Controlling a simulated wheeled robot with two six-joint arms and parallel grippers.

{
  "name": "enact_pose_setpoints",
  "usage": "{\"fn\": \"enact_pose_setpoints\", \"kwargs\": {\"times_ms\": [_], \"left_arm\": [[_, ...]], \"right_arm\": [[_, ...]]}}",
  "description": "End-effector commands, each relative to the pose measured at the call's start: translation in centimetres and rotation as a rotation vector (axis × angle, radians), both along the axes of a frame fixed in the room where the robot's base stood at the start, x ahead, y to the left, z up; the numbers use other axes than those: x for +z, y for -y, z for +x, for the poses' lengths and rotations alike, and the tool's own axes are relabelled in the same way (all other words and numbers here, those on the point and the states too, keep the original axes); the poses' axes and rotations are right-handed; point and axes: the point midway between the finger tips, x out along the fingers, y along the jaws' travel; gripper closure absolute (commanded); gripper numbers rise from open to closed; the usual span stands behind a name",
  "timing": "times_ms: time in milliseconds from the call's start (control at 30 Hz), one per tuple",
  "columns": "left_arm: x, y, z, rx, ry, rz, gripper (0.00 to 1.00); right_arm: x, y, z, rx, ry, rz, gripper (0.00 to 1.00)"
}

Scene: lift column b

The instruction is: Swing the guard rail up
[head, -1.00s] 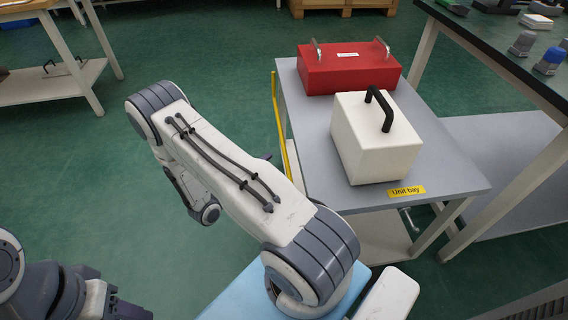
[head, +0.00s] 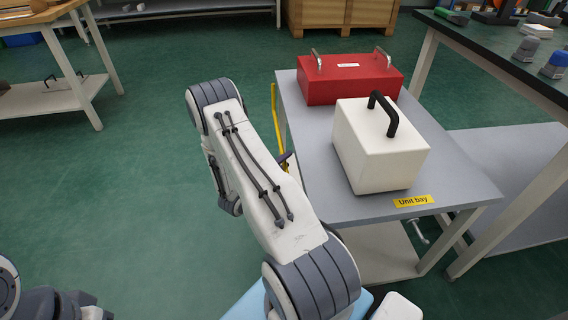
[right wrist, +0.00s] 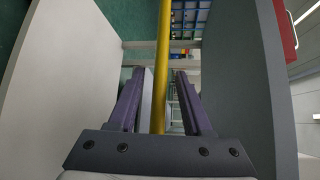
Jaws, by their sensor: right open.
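The yellow guard rail (head: 275,108) is a thin bar running along the left side of the grey unit bay table (head: 352,207); my right arm hides its near part. In the right wrist view the rail (right wrist: 163,60) runs down the middle, between the two purple fingers. My right gripper (right wrist: 160,100) is open, with a finger on each side of the rail and gaps showing. In the head view only a dark bit of the right gripper (head: 286,160) shows at the table's left side. My left arm shows at the lower left corner; its fingers are out of frame.
A white box (head: 375,150) with a black handle and a red case (head: 345,82) stand on the table. A dark-topped bench (head: 490,55) is close on the right. The green floor left of my right arm is clear.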

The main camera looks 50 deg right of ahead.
Motion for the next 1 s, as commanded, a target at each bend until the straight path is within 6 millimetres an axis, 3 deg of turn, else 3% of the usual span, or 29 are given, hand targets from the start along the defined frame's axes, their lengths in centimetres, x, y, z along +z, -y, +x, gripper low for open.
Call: {"fn": "enact_pose_setpoints", "kwargs": {"times_ms": [100,167,233,267,1000], "left_arm": [[0.03,0.0,0.0,0.0,0.0,0.0,0.5],[0.03,0.0,0.0,0.0,0.0,0.0,0.5],[0.03,0.0,0.0,0.0,0.0,0.0,0.5],[0.02,0.0,0.0,0.0,0.0,0.0,0.5],[0.02,0.0,0.0,0.0,0.0,0.0,0.5]], "right_arm": [[0.03,-0.02,0.01,0.0,0.0,0.0,0.5],[0.03,-0.03,0.01,0.0,0.0,0.0,0.7],[0.03,-0.04,0.01,0.0,0.0,0.0,0.96],[0.03,-0.05,0.01,0.0,0.0,0.0,1.0],[-0.01,-0.11,0.0,0.0,-0.001,0.001,1.0]]}}
